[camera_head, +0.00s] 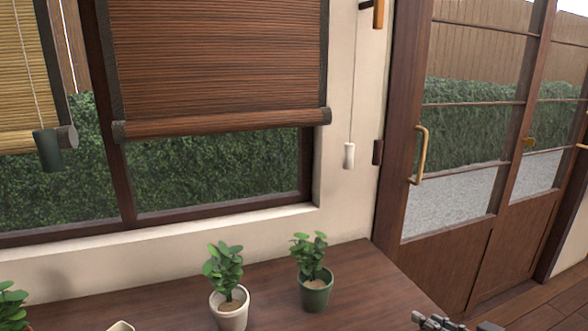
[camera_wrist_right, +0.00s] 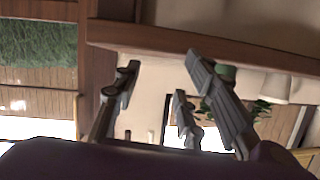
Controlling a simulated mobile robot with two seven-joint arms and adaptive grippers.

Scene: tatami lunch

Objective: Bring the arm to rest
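My right gripper (camera_head: 462,324) shows only at the bottom edge of the head view, right of the potted plants and in front of the door. In the right wrist view the fingers of my right gripper (camera_wrist_right: 160,72) stand apart with nothing between them, so it is open and empty. My left gripper is not in view.
A wooden counter (camera_head: 275,292) holds a plant in a white pot (camera_head: 230,312) and one in a green pot (camera_head: 315,293). Another plant (camera_head: 12,308) is cut off at left. A brown blind (camera_head: 220,65), a white cord pull (camera_head: 348,156) and a glazed door (camera_head: 455,160) stand behind.

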